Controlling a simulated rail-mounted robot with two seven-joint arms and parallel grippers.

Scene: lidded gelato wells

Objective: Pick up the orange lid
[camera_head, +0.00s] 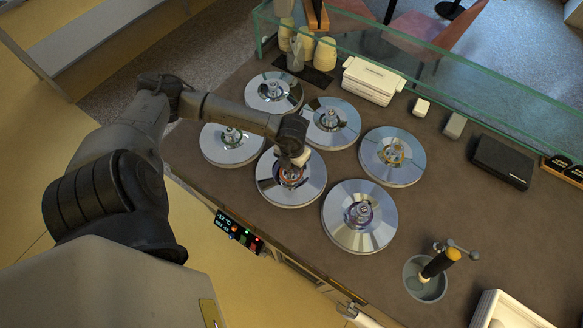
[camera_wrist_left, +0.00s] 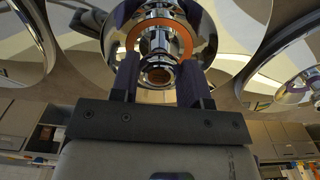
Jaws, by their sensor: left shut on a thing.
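The orange lid (camera_head: 287,197) is a round, shiny metal lid with an orange ring around its central knob. It is the front middle one in the head view. In the left wrist view its orange ring (camera_wrist_left: 184,38) surrounds the metal knob. My left gripper (camera_head: 293,165) comes down over the middle of this lid. In the left wrist view its two dark fingers (camera_wrist_left: 158,72) stand on either side of the knob, shut on it. The lid looks level and at about the height of its neighbours. I cannot tell whether it is clear of its well. My right gripper is not seen.
Several similar lids surround it, including a right front one (camera_head: 358,236) and a right back one (camera_head: 391,172). A white box (camera_head: 371,81) and a glass screen (camera_head: 440,68) stand behind. A grey cup with a scoop (camera_head: 425,283) stands at the right front.

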